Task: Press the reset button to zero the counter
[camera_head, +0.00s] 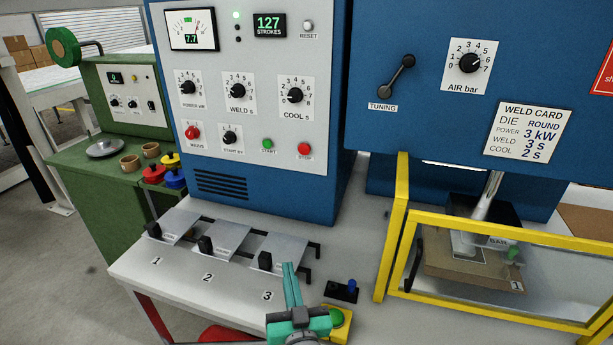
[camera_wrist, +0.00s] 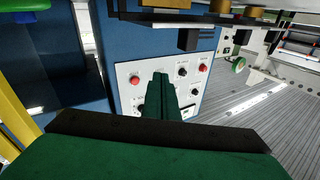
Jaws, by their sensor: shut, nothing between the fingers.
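The reset button (camera_head: 308,24) is a small pale button at the top right of the welder's white panel, above a RESET label. The stroke counter (camera_head: 269,25) left of it reads 127 in green digits. My gripper (camera_head: 289,266) is teal, shut and empty. It is over the front of the bench near plate 3, well below the reset button and apart from the panel. In the wrist view, my gripper's fingers (camera_wrist: 160,76) stand against part of the control panel (camera_wrist: 187,73), with red buttons and dark knobs. I cannot make out the reset button there.
The panel also carries several knobs, a green start button (camera_head: 267,144) and a red stop button (camera_head: 305,149). A yellow guard frame (camera_head: 393,235) stands at right. A green button in a yellow housing (camera_head: 342,322) sits beside my gripper. A green cabinet (camera_head: 105,205) is at left.

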